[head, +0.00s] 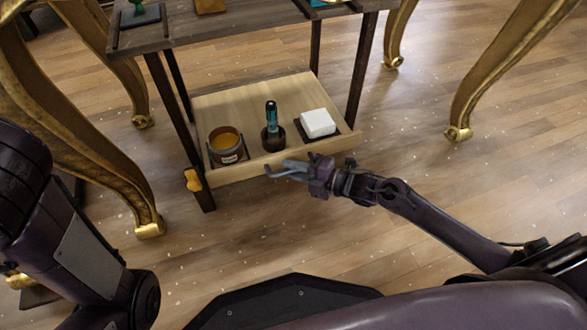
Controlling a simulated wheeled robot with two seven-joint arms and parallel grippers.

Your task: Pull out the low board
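The low board (240,107) is a pale wooden shelf with a raised front edge, set low between the dark legs of a small table. A brown jar (226,147), a dark bottle (272,132) with a teal top and a white block (318,123) on a dark base stand on it. My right gripper (280,171) is just in front of the board's front edge, right of its middle. Its fingers point left along the edge; whether they touch it I cannot tell. Nothing shows held in it, and the finger gap is too small to judge. My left gripper is not in view.
The dark table top (230,25) stands above the board. A yellow-gold knob-like piece (193,180) sits at the board's front left corner. Curved gilt legs (75,125) stand at left, and another gilt leg (497,65) at right. The wooden floor (420,150) is clear between.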

